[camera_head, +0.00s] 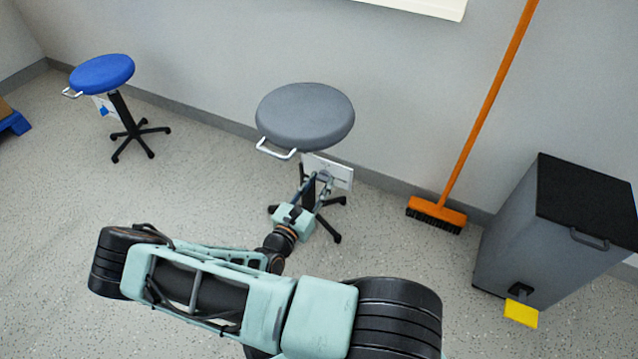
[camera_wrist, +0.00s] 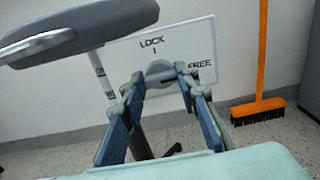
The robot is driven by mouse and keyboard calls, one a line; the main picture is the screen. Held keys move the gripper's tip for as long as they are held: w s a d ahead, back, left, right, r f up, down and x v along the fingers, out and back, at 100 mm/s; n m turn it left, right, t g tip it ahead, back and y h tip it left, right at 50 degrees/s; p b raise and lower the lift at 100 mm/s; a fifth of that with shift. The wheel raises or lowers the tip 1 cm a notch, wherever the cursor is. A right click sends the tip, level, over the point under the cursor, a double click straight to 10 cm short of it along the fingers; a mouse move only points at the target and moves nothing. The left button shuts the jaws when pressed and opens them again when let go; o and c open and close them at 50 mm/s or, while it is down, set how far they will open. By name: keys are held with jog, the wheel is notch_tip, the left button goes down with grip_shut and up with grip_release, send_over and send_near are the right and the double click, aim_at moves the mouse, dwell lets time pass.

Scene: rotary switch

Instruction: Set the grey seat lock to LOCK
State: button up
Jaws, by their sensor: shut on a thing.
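The grey stool (camera_head: 305,115) stands by the wall in the head view. Its white lock plate (camera_head: 338,172) hangs under the seat. In the wrist view the plate (camera_wrist: 120,65) reads LOCK at the top and FREE at the right. The grey rotary knob (camera_wrist: 160,69) is on the plate, partly hidden by my fingers. My gripper (camera_wrist: 161,79) is shut on the knob, one finger at each side. In the head view my gripper (camera_head: 316,184) is in front of the plate. I cannot tell which mark the knob points to.
The grey seat (camera_wrist: 80,30) overhangs the plate at upper left in the wrist view. A blue stool (camera_head: 102,73) stands at the far left. An orange broom (camera_head: 437,213) and a grey bin (camera_head: 545,235) are at the right. Floor between the stools is clear.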

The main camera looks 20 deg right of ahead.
jog(key=shift+r, duration=0.1)
jog(key=n+p, duration=0.2)
jog(key=n, duration=0.2)
jog(key=n+p, duration=0.1)
jog(key=n, duration=0.3)
jog(key=shift+a, duration=0.1)
jog(key=n, duration=0.5)
jog(key=shift+w+f+p, duration=0.1)
jog(key=shift+f+p, duration=0.1)
jog(key=shift+p, duration=0.1)
jog(key=n, duration=0.4)
jog(key=shift+f+n, duration=0.1)
jog(key=shift+n, duration=0.2)
jog(key=o, duration=1.1)
jog(key=shift+o, duration=0.2)
